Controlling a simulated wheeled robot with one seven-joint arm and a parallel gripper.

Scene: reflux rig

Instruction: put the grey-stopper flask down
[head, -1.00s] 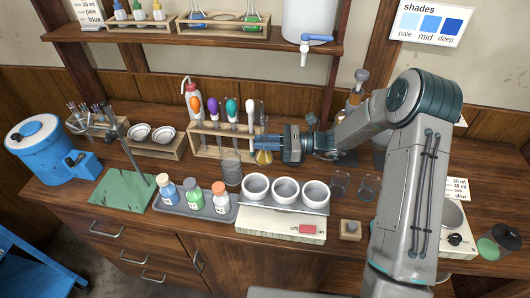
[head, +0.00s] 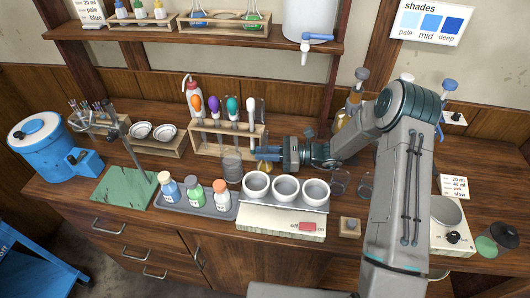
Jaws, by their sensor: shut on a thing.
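My gripper (head: 268,153) is at the middle of the bench, in front of the right end of the tube rack. Its blue fingers are shut on a flask with yellow liquid (head: 265,168), which I take to be the grey-stopper flask. Most of the flask is hidden behind the fingers, and its stopper cannot be made out with certainty. I cannot tell whether its base touches the bench. A glass beaker (head: 232,167) stands close to its left.
Three white cups (head: 286,189) stand on a hotplate (head: 280,224) just in front of my gripper. The tube rack (head: 215,140) is behind. Two glass beakers (head: 340,181) stand to the right. A stoppered amber flask (head: 352,103) is at the back, partly behind my arm.

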